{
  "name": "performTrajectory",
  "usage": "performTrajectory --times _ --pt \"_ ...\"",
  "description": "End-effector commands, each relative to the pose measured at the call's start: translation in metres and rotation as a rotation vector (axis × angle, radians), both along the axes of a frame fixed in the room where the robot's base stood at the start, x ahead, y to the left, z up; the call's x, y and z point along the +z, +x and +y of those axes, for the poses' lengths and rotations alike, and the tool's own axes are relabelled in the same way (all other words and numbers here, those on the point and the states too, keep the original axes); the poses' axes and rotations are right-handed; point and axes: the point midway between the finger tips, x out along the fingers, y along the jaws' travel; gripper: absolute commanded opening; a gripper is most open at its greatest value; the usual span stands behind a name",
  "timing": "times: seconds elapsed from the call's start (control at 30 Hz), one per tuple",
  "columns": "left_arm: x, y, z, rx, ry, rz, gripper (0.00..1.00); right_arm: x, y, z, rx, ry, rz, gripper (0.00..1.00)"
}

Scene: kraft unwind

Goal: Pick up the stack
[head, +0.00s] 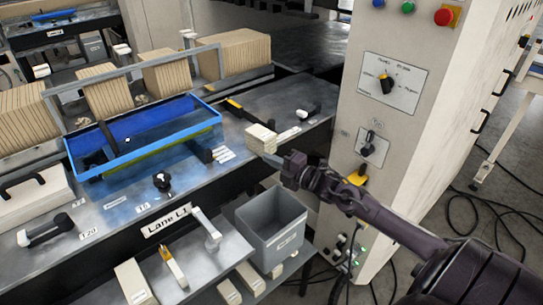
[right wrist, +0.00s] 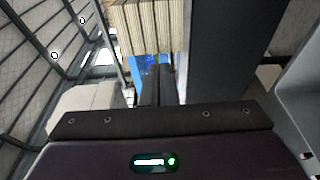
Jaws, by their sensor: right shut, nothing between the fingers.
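A small pale stack (head: 261,138) sits on the metal deck near the machine cabinet, with a thin piece jutting out at its right. My right gripper (head: 272,159) is just in front of it, on the near side, with its fingertips close to the stack's lower edge. I cannot tell whether they touch. The fingers are together and empty. In the right wrist view the dark fingers (right wrist: 160,86) point ahead, and a pale block (right wrist: 88,103), perhaps the same stack, shows at their left. My left gripper is not in view.
A blue tray (head: 140,160) lies left of the stack. Tall kraft stacks (head: 235,50) stand in a rack behind. A grey bin (head: 271,226) sits below the deck's front edge. The control cabinet (head: 400,130) rises close at the right. Black knobs stand on the deck.

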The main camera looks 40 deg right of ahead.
Motion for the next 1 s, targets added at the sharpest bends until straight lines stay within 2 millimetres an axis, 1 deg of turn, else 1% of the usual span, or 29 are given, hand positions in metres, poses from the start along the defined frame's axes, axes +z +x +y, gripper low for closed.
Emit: performTrajectory --times 0.17,0.5,0.57,0.73,0.8,1.0 --pt "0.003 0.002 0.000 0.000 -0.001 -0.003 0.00 0.001 0.007 -0.003 0.002 0.000 -0.001 0.00" --pt "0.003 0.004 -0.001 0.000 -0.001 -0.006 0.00 0.000 0.007 -0.004 0.002 0.000 0.000 0.00" --pt "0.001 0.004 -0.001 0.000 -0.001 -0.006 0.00 -0.001 0.008 -0.004 0.002 0.000 0.000 0.00" --pt "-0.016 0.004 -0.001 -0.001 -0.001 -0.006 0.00 -0.004 0.018 -0.009 0.001 -0.001 -0.002 0.00" --pt "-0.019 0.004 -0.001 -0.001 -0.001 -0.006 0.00 -0.003 0.021 -0.011 0.001 -0.001 -0.002 0.00" --pt "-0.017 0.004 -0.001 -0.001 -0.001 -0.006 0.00 0.000 0.022 -0.011 0.001 0.001 0.000 0.00"
